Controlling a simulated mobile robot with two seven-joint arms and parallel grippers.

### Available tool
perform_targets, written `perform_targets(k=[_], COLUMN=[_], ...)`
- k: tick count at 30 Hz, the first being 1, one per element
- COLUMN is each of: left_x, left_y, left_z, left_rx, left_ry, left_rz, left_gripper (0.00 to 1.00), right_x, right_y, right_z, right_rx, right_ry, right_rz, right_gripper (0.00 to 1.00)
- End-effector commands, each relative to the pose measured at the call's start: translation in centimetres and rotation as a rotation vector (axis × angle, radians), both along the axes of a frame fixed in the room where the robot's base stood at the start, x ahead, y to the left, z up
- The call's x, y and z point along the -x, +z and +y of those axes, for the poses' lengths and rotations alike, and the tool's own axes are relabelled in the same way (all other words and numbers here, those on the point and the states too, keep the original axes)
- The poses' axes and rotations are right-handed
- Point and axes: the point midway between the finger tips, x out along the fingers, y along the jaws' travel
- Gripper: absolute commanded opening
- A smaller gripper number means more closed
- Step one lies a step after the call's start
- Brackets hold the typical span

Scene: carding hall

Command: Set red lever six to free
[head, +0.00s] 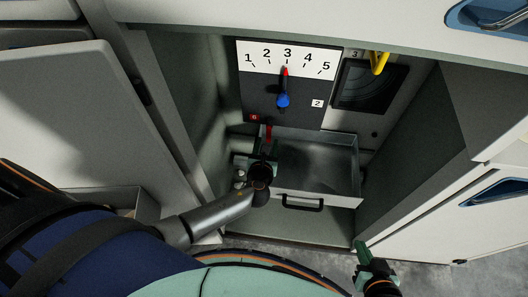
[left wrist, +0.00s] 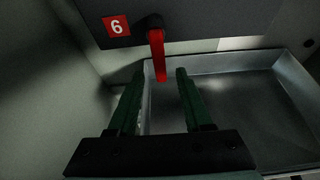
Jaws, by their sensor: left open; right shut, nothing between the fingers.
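The red lever (head: 268,134) hangs down from the lower left of the dark panel (head: 256,98) inside the cabinet. In the left wrist view the red lever (left wrist: 157,56) hangs from a dark pivot, beside a red label marked 6 (left wrist: 117,26). My left gripper (head: 266,156) is just in front of and below it. In the wrist view the open green fingers (left wrist: 157,75) stand on either side of the lever's lower end, and no contact shows. My right gripper (head: 364,252) is shut and empty at the lower right, away from the lever.
An open metal drawer (head: 325,201) lies below the panel, right of my left gripper. A blue knob with a red-tipped pointer (head: 283,100) stands at 3 on a 1–5 scale. A yellow handle (head: 379,62) is at upper right. Cabinet walls enclose both sides.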

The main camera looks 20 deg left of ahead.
Motion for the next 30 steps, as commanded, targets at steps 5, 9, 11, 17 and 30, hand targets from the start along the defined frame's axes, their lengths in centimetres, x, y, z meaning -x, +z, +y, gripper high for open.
perform_targets(k=[5,9,11,17,30], left_x=[3.8,5.8,6.4,7.2,7.2], left_y=[1.8,2.6,2.9,3.2,3.2], left_z=[-1.0,-1.6,-1.8,-2.0,-2.0], left_rx=[-0.001,-0.001,-0.002,-0.003,-0.003], left_ry=[-0.001,0.001,0.001,0.001,0.001], left_rz=[0.002,0.002,0.000,0.000,0.000], left_gripper=[0.50,0.50,0.50,0.50,0.50], right_x=[-0.1,-0.3,-0.4,-0.6,-0.3], right_y=[1.4,1.5,1.7,1.9,1.7], right_z=[0.3,0.5,0.5,0.5,0.5], right_rx=[-0.006,-0.008,-0.008,-0.010,-0.007], right_ry=[0.001,0.002,0.002,0.001,0.002], right_rz=[0.002,0.004,0.000,-0.009,0.000], right_gripper=[0.00,0.00,0.00,0.00,0.00])
